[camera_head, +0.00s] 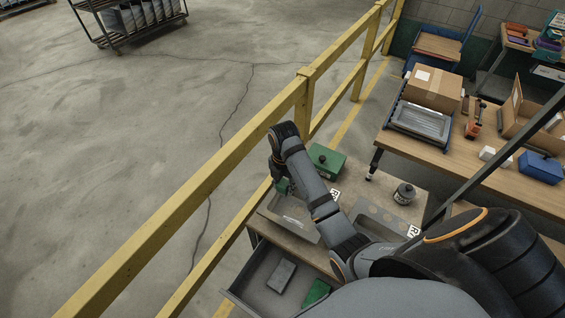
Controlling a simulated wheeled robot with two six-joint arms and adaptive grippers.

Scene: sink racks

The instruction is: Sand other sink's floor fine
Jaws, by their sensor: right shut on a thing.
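Two grey sink basins are set in a workbench. The left sink (272,208) lies under my right forearm, which hides part of it. The other sink (372,212) is to the right, partly behind my arm. My right gripper (282,180) points down over the far left corner of the left sink, shut on a small green block (283,187). I cannot tell whether the block touches the sink. An open drawer (245,290) below holds a grey block (281,275) and a green block (316,292). My left gripper is not in view.
A green box (325,160) stands behind the sinks. A dark jar (404,194) and a small black-topped bottle (371,172) stand to the right. A yellow railing (225,165) runs along the left. A wooden table (450,158) holds a cardboard box (433,89).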

